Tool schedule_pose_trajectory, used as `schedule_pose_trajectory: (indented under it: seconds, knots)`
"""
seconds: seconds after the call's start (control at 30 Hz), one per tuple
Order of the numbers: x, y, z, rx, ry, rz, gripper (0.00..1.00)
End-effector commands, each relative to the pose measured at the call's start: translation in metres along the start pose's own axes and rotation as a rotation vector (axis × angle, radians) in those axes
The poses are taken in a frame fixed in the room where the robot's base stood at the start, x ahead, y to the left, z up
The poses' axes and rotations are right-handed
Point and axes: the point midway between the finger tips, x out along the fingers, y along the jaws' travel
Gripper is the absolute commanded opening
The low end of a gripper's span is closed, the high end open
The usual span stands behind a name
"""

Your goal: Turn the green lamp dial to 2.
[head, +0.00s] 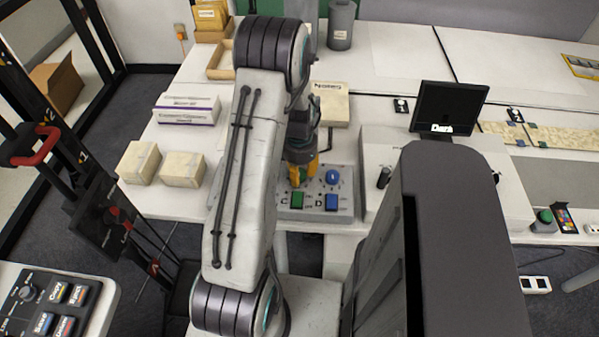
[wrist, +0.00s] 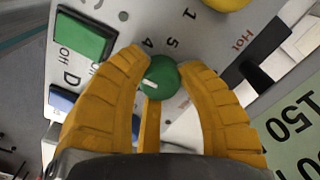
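The green lamp dial (wrist: 161,76) is between the yellow fingertips of my gripper (wrist: 164,66) in the wrist view. The fingers meet its sides and look closed on it. A short white mark shows on the dial's lower left. The figures 4, 5 and 1 are readable around its far side; the figure 2 is not visible. In the head view my gripper (head: 301,174) is lowered over the grey control panel (head: 315,211), and the dial is mostly hidden by the fingers.
On the panel are a green switch (head: 297,200), a blue switch (head: 332,202) and a blue dial (head: 333,177). A grey box with a black screen (head: 448,108) stands to the right. Cream boxes (head: 182,170) and a white-purple box (head: 187,109) lie left.

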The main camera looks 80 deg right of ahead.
Motion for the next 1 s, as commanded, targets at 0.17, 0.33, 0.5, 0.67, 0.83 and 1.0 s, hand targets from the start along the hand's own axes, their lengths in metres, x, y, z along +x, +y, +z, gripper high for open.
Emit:
schedule_pose_trajectory:
  seconds: [0.17, 0.33, 0.5, 0.67, 0.83, 1.0]
  knots:
    - [-0.0001, -0.0001, 0.0000, 0.000, 0.000, 0.000, 0.13]
    - [0.0001, 0.0000, 0.0000, 0.000, 0.000, 0.000, 0.00]
    - [0.0009, 0.0000, 0.0000, -0.016, 0.000, 0.000, 0.00]
    - [0.0021, -0.0001, -0.0001, -0.077, 0.001, 0.000, 0.00]
    - [0.0033, 0.0001, 0.0001, -0.196, 0.000, 0.000, 0.00]
    - [0.0033, 0.0001, 0.0001, -0.335, 0.000, 0.000, 0.00]
